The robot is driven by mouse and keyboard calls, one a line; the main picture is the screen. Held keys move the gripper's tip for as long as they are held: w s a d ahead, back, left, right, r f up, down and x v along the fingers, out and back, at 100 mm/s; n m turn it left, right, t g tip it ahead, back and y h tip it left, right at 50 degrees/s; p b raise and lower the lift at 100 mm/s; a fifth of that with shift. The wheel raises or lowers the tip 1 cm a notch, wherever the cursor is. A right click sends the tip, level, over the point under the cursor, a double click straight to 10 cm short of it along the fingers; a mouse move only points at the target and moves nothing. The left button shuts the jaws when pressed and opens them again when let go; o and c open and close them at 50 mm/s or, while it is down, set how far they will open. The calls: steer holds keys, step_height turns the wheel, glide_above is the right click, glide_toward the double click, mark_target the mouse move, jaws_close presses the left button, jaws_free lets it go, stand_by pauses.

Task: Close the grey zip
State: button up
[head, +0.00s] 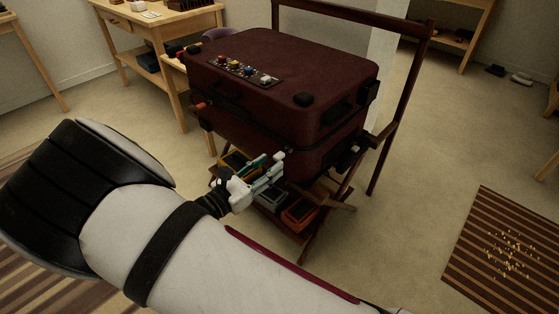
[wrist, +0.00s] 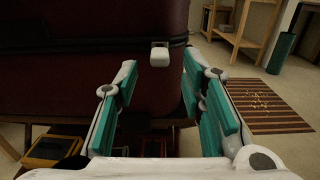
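A dark red suitcase (head: 285,75) stands closed on a wooden rack. In the wrist view a small pale grey zip pull (wrist: 159,54) hangs at the dark seam on its side, near the corner. The suitcase's side (wrist: 90,70) fills the upper left there. My gripper (head: 266,170) is at the suitcase's lower front corner in the head view. In the wrist view my gripper (wrist: 164,92) is open, with teal pads apart and nothing between them. The pull sits beyond and above the fingertips, between them sideways, and appears untouched. In the head view I cannot clearly make out the pull.
The rack (head: 383,135) has a tall frame behind the suitcase. Bins, one yellow (wrist: 52,150) and one orange (head: 299,213), sit below the suitcase, close to my gripper. A panel of coloured knobs (head: 240,70) is on top. A striped mat (head: 505,250) lies right; floor between is clear.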

mark_target(279, 158)
steer(key=shift+b+x, duration=0.5)
steer(key=shift+x, duration=1.95)
jaws_close()
